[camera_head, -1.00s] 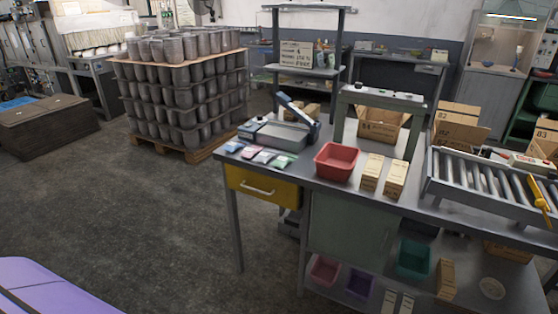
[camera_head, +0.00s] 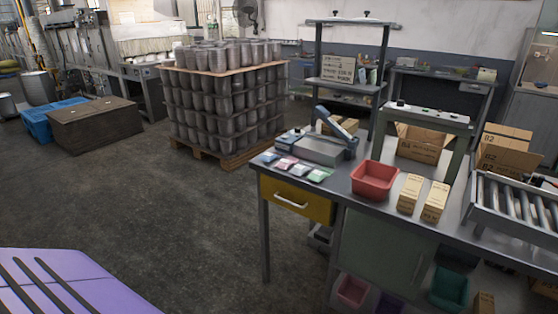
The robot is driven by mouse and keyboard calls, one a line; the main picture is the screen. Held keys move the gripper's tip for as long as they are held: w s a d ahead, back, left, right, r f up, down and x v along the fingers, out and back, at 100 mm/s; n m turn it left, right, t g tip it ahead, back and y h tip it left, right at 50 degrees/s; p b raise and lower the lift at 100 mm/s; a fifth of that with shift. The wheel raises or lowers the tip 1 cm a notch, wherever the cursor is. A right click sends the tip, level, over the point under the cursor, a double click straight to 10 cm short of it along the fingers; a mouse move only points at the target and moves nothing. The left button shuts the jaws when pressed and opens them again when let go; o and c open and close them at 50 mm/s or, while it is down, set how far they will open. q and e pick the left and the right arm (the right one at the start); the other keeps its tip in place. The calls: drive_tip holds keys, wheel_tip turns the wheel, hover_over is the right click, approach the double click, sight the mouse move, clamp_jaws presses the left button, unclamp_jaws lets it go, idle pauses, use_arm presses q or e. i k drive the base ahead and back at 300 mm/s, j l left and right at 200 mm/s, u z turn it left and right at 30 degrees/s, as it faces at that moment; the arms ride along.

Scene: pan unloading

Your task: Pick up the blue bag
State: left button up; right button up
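Several small flat bags lie in a row at the left end of the grey workbench (camera_head: 345,190), in front of a heat-sealer-like machine (camera_head: 325,145). The blue bag (camera_head: 269,157) is the leftmost, close to the bench's left edge. To its right lie a pink bag (camera_head: 286,163), a pale blue-white bag (camera_head: 302,169) and a green bag (camera_head: 319,175). Nothing covers the blue bag. Neither of my grippers is in view.
A red bin (camera_head: 375,180) and two small cartons (camera_head: 422,198) stand right of the bags. A yellow drawer (camera_head: 295,200) sits below them. A pallet stack of grey cups (camera_head: 225,105) stands behind left. The floor left of the bench is clear.

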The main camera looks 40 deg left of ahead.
sight(267, 157)
drive_tip(key=i+j, duration=0.2)
drive_tip(key=j, duration=0.25)
drive_tip(key=i+j, duration=0.25)
drive_tip(key=j, duration=0.15)
drive_tip(key=i+j, duration=0.2)
drive_tip(key=j, duration=0.25)
drive_tip(key=i+j, duration=0.2)
drive_tip(key=j, duration=0.2)
drive_tip(key=i+j, duration=0.2)
drive_tip(key=j, duration=0.25)
drive_tip(key=i+j, duration=0.25)
drive_tip(key=j, duration=0.15)
drive_tip(key=k+u, duration=0.05)
